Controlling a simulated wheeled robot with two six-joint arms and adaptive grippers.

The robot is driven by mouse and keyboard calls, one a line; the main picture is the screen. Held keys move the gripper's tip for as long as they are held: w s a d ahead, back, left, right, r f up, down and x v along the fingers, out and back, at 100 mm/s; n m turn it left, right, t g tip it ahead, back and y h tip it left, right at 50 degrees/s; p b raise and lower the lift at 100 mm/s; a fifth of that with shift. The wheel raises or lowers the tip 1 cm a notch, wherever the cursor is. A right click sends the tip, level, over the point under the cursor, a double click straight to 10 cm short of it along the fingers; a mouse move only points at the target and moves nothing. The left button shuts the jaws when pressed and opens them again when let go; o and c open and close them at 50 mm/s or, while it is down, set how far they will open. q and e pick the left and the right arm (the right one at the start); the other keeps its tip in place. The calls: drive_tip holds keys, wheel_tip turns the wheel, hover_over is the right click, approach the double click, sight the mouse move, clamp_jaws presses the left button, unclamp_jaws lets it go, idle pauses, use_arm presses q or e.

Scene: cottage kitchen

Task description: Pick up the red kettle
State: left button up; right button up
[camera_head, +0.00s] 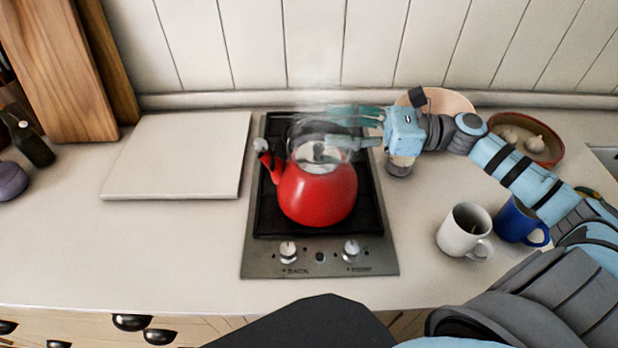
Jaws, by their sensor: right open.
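A red kettle (316,197) with a spout pointing left stands on the dark two-knob hob (320,257). Its top is partly veiled by steam and by my gripper, so the handle is hard to make out. My right gripper (335,127) is open and comes in from the right, with its fingers reaching left over the upper part of the kettle. I cannot tell whether a finger touches it. My left gripper is not in view.
A pale board (178,155) lies left of the hob. A white mug (465,230) and a blue mug (517,222) stand at the right below my arm. A red-rimmed bowl (548,150) and a small jar (400,166) are near the arm. The front left counter is clear.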

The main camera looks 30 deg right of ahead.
sight(319, 126)
drive_tip(key=x, duration=0.2)
drive_tip(key=shift+w+a+r+p, duration=0.1)
drive_tip(key=shift+w+p, duration=0.2)
drive_tip(key=shift+w, duration=0.05)
drive_tip(key=a, duration=0.1)
drive_tip(key=a+p, duration=0.1)
drive_tip(key=shift+w+a+r, duration=0.15)
drive_tip(key=shift+w+a, duration=0.15)
drive_tip(key=shift+w, duration=0.05)
drive_tip(key=shift+a, duration=0.3)
drive_tip(key=shift+w+f, duration=0.15)
drive_tip(key=shift+f, duration=0.1)
drive_tip(key=c, duration=0.6)
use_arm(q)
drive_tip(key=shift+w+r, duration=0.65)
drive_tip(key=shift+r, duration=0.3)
use_arm(e)
clamp_jaws()
drive_tip(key=shift+r, duration=0.1)
